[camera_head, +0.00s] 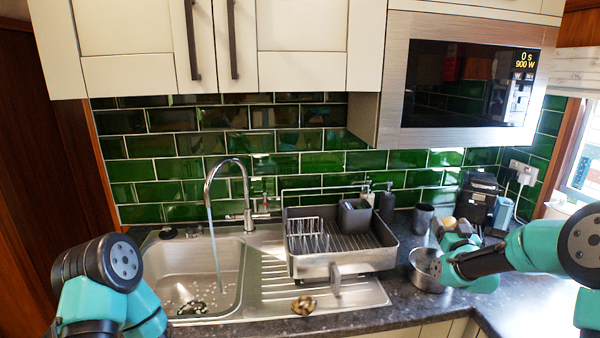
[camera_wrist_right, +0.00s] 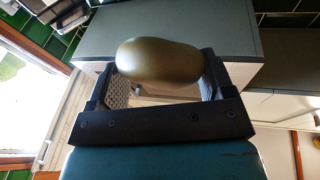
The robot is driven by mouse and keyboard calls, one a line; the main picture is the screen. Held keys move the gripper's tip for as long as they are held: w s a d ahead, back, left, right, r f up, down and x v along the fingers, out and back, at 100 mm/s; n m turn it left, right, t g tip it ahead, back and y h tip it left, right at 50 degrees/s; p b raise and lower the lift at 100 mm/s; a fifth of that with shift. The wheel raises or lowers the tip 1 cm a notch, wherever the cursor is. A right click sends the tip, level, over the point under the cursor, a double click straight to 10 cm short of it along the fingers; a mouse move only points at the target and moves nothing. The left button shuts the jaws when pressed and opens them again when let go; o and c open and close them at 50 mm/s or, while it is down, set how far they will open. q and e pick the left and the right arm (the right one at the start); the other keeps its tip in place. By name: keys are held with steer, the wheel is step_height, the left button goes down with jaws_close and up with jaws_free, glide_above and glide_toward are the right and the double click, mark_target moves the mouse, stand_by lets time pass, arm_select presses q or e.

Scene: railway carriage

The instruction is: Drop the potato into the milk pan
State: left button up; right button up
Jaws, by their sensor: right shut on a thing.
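The potato (camera_wrist_right: 158,61), smooth and olive-brown, sits between the fingers of my right gripper (camera_wrist_right: 155,88) in the right wrist view. In the head view my right gripper (camera_head: 449,232) is at the right of the counter, with a small part of the potato (camera_head: 449,221) showing at its tip. The gripper is shut on it. The metal milk pan (camera_head: 428,275) stands on the counter right of the dish rack, just below and left of the gripper. My arm covers the pan's right side. My left arm shows at the lower left, but its gripper is not in view.
The sink (camera_head: 195,275) with running tap is at left; a dark, mottled item (camera_head: 191,307) lies in it. A brown lump (camera_head: 303,304) lies on the drainer before the dish rack (camera_head: 340,262). A dark cup (camera_head: 423,219) and black appliance (camera_head: 478,200) stand behind the pan.

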steer(key=shift+f, duration=0.95)
steer(key=o, duration=1)
steer(key=shift+c, duration=0.2)
